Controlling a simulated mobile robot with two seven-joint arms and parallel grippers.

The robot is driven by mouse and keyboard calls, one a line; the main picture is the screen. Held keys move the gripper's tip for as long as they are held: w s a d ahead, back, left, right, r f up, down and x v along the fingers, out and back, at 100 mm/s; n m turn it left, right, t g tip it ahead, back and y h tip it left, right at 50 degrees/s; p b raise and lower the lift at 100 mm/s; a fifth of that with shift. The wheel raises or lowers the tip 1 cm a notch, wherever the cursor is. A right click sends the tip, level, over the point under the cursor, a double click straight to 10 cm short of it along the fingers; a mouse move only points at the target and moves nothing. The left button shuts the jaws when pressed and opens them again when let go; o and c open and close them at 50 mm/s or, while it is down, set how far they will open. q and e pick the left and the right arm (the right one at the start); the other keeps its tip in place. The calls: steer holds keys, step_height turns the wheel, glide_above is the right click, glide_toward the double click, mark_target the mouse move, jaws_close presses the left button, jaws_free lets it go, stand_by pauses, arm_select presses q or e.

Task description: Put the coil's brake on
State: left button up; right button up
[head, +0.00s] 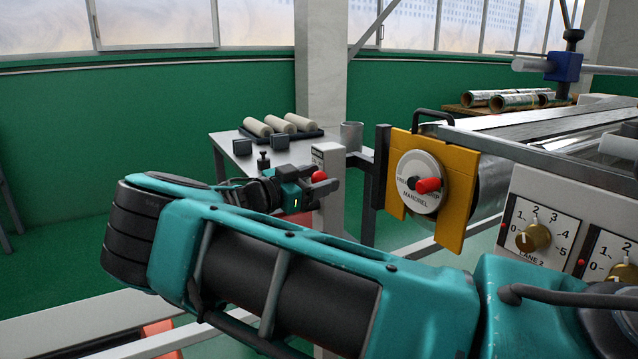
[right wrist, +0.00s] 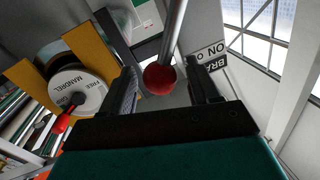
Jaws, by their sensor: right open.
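The brake lever ends in a red ball knob (head: 319,176), which also shows in the right wrist view (right wrist: 160,79) on a grey rod (right wrist: 174,35). My right gripper (head: 326,187) is open around the ball, one finger on each side; in the right wrist view the fingers (right wrist: 164,88) stand apart with gaps beside the ball. The coil (head: 493,186) is behind a yellow bracket (head: 457,205) with a round "MANDREL" plate (head: 419,170) and a red-ended handle (head: 428,186). My left gripper is out of view.
A grey table (head: 250,164) behind the gripper bears several pale rolls (head: 277,123) and small dark blocks. A control panel (head: 543,229) with brass knobs is at the right. Foil rolls (head: 500,101) lie farther back. Green floor is open at the left.

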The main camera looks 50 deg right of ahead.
steer(key=shift+d, duration=0.35)
steer(key=shift+c, duration=0.4)
jaws_close()
